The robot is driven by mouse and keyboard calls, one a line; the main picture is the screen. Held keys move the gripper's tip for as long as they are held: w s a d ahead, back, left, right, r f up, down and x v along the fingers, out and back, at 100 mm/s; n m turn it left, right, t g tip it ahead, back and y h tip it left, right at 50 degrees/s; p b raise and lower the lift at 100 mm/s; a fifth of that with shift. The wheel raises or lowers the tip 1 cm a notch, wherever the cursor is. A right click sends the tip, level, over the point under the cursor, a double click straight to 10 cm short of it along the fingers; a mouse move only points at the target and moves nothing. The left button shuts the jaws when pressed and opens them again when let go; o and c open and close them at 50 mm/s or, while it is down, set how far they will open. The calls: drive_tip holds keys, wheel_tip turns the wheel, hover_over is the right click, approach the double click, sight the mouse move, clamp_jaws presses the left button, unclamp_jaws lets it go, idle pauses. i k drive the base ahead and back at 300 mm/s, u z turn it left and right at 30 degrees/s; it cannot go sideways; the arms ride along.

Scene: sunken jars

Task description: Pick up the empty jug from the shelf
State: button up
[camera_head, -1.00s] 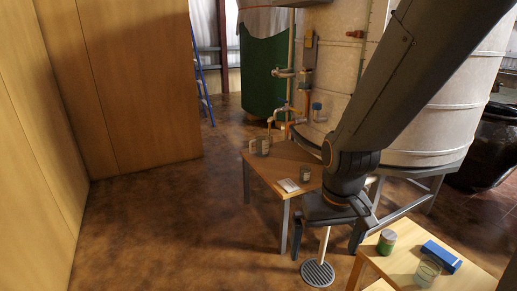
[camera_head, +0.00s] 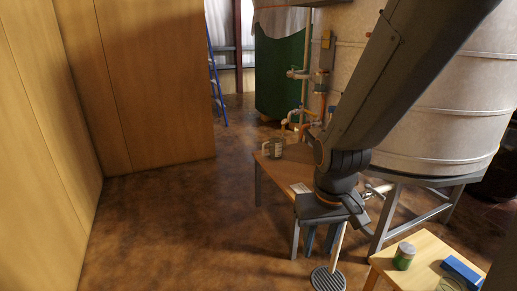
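A small greyish jug with a handle (camera_head: 273,147) stands upright on the far wooden table (camera_head: 268,172), near its back left corner. Whether it is empty is too small to tell. My arm and gripper hide the right part of the table. No shelf is clearly seen.
A nearer table (camera_head: 425,252) holds a green jar (camera_head: 404,256), a blue box (camera_head: 462,270) and a glass. A rod on a round grate (camera_head: 328,280) stands below my gripper. Floor at left is clear.

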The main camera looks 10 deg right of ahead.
sight(276, 143)
drive_tip(key=u, duration=0.6)
drive_tip(key=i, duration=3.1)
drive_tip(key=z, duration=1.25)
drive_tip(key=i, duration=0.85)
drive_tip(key=z, duration=0.6)
